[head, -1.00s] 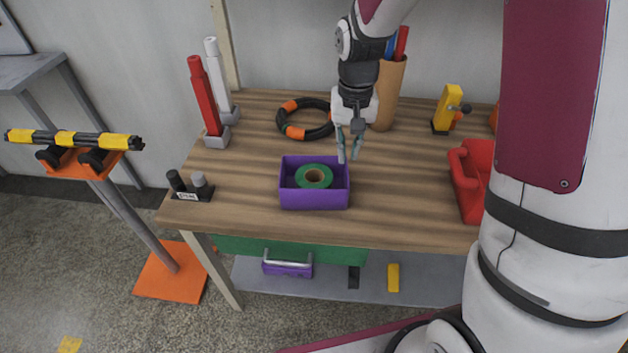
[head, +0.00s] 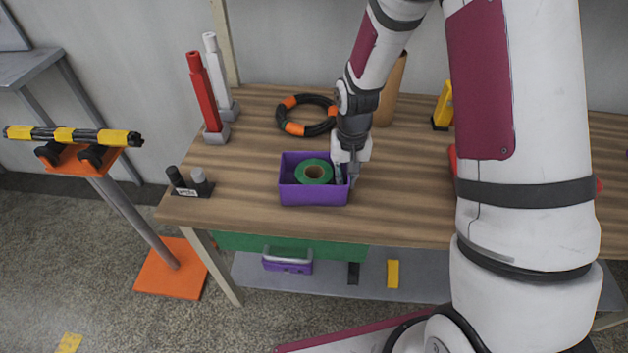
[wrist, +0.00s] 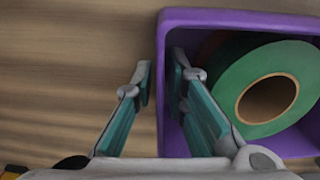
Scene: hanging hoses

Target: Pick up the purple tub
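The purple tub (head: 312,196) stands upright on the wooden table, with a green tape roll (head: 304,167) lying in it. My gripper (head: 346,179) points down at the tub's right wall in the head view. In the wrist view, the tub (wrist: 240,17) fills the right side with the tape roll (wrist: 228,78) inside. My gripper (wrist: 160,84) straddles one tub wall, one finger outside and one inside next to the tape. A gap shows between the outer finger and the wall. The fingers are apart and not closed on it.
A black and orange ring (head: 306,128) lies behind the tub. Red (head: 205,95) and white (head: 219,78) upright pieces stand at the back left. A brown holder (head: 391,95) stands behind my gripper. A small black holder (head: 190,190) is at the front left.

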